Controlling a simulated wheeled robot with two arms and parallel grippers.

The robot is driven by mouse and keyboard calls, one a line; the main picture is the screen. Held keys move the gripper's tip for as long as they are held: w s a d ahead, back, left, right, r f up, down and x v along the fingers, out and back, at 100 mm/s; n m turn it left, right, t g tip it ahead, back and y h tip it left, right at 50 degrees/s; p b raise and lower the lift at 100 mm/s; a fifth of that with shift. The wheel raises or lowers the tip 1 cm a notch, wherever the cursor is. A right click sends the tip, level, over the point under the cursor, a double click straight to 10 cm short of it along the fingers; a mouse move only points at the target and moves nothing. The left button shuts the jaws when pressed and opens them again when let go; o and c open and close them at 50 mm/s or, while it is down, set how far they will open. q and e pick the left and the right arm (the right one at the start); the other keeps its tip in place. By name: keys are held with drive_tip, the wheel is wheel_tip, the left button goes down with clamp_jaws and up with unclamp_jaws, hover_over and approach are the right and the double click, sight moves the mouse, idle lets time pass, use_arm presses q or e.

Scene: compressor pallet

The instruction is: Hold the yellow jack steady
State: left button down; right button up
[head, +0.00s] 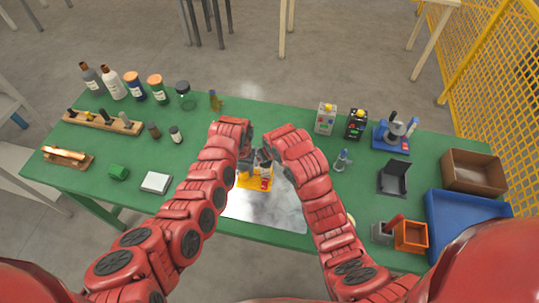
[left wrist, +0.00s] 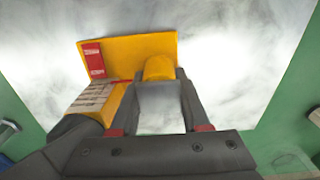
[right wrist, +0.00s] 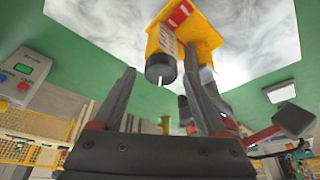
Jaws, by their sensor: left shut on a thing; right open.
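The yellow jack (head: 255,182) stands on a pale, shiny plate (head: 285,205) at the near middle of the green table. In the left wrist view it shows as a yellow base (left wrist: 125,53) with red labels and a yellow round post (left wrist: 159,68). My left gripper (left wrist: 160,80) is shut on that post. In the right wrist view the jack (right wrist: 195,35) has a dark round knob (right wrist: 160,66) with a thin white pin. My right gripper (right wrist: 159,77) is open, its fingertips near the knob; I cannot tell whether they touch it. My forearms partly hide the jack in the head view.
Bottles and jars (head: 112,83) stand at the back left, beside a wooden rack (head: 105,122). A blue tray (head: 465,217), brown box (head: 473,172) and orange bin (head: 411,236) stand at the right. A white block (head: 156,182) lies left of my arms.

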drive_tip(key=v, duration=0.7)
idle(0.3)
